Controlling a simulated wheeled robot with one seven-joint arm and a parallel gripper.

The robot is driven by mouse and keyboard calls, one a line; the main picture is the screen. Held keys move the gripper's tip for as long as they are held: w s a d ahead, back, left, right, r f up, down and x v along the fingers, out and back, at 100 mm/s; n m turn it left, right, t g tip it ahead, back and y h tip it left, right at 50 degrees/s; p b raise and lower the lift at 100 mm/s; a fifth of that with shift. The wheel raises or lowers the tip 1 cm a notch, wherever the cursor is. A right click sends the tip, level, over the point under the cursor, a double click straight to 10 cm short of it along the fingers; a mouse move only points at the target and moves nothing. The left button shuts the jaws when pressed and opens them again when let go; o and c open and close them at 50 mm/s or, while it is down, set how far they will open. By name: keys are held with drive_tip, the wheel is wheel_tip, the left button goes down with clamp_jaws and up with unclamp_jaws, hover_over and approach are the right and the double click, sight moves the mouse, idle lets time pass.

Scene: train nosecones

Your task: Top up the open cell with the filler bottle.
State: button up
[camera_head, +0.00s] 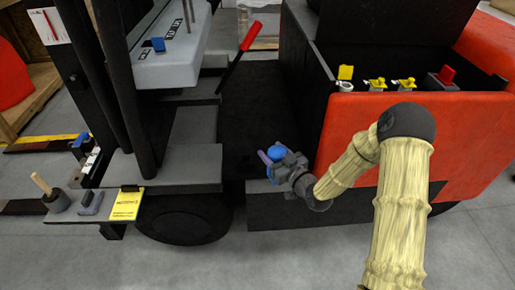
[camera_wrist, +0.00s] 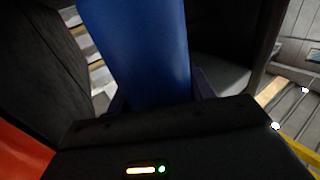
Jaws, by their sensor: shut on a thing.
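My gripper (camera_head: 274,158) is low in front of the dark floor of the vehicle, left of the red-sided compartment. It is shut on a blue bottle (camera_head: 287,151), which appears as a large blue cylinder (camera_wrist: 145,45) between the fingers in the wrist view. The bottle's ends are not clear in either view. In the open compartment at right are yellow-topped fittings: one at left (camera_head: 345,73) and two further right (camera_head: 376,84) (camera_head: 404,83). Which cell is open cannot be told; the compartment's inside is mostly hidden by its red front wall.
The red compartment wall (camera_head: 345,125) stands right of my gripper. A red-handled lever (camera_head: 250,36) rises behind it. A grey step (camera_head: 170,172) with a yellow card (camera_head: 127,204) lies to the left. A red-topped item (camera_head: 446,75) sits in the compartment's right corner.

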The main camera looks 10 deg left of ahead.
drive_tip(key=s+d+f+m+t+h, duration=0.1)
drive_tip(key=d+f+m+t+h, duration=0.1)
drive_tip(key=d, duration=0.8)
drive_tip(key=s+d+f+m+t+h, duration=0.2)
drive_tip(key=d+f+h, duration=0.3)
drive_tip(key=d, duration=0.6)
drive_tip(key=shift+d+m, duration=0.15)
drive_tip(key=shift+m, duration=0.55)
drive_tip(key=shift+w, duration=0.1)
